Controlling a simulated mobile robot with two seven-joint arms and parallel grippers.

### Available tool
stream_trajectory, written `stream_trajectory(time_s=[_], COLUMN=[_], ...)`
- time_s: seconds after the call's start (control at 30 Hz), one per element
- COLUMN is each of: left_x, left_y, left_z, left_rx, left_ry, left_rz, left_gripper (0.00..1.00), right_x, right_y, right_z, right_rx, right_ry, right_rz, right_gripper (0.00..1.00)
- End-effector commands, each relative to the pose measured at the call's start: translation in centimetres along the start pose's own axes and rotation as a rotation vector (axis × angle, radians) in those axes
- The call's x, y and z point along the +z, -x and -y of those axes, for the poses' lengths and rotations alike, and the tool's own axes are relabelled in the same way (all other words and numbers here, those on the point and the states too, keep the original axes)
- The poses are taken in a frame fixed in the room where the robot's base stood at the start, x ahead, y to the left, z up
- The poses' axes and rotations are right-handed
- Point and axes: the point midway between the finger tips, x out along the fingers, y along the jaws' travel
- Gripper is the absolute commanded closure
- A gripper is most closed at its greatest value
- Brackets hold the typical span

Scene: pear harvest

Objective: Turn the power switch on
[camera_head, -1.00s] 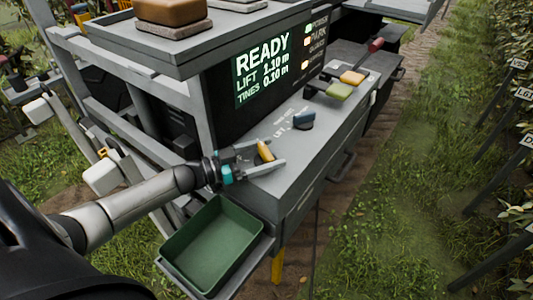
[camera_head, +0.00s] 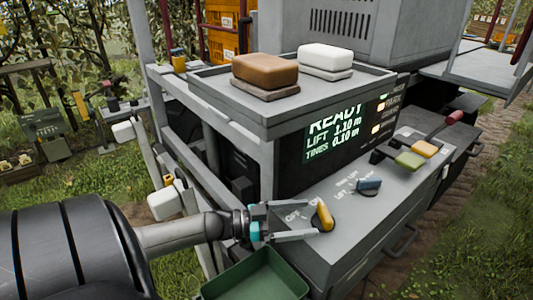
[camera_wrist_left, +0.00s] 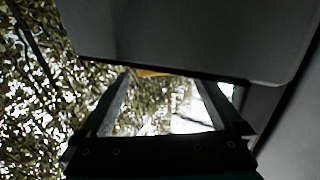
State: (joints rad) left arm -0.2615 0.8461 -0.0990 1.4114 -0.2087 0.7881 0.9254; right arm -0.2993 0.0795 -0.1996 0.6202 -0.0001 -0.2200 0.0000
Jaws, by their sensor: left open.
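The power switch (camera_head: 324,215) is a yellow knob on a dark round base, on the sloped grey console panel. White lettering that seems to read OFF and ON lies to its left. The knob is tilted, its top leaning left. My left gripper (camera_head: 316,219) is open, its fingertips at either side of the knob; I cannot tell whether they touch it. In the left wrist view the two fingers are apart (camera_wrist_left: 162,90), with a sliver of yellow (camera_wrist_left: 153,73) beyond them. My right gripper is not in view.
A lit display (camera_head: 335,135) reads READY. A shelf above holds brown (camera_head: 265,70) and white (camera_head: 325,55) blocks. A green tray (camera_head: 255,278) stands below.

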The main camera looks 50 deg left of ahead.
Motion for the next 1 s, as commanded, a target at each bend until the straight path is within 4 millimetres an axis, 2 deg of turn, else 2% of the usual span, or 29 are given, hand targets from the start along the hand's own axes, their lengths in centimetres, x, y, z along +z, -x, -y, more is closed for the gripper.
stream_trajectory(time_s=[0.3,0.5,0.7,1.0], left_x=[0.0,0.0,-0.1,-0.1], left_y=[5.7,8.1,8.8,8.8], left_z=[0.0,0.0,0.1,0.1], left_rx=[-0.001,-0.001,0.001,0.000], left_ry=[0.000,0.000,-0.003,-0.002], left_rz=[0.003,0.001,-0.002,-0.001], left_gripper=[0.00,0.00,0.00,0.00], right_x=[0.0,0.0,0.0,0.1], right_y=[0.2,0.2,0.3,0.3], right_z=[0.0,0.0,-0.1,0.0], right_rx=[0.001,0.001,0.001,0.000], right_ry=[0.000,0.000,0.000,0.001], right_rz=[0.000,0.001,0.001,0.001], right_gripper=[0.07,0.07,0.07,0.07])
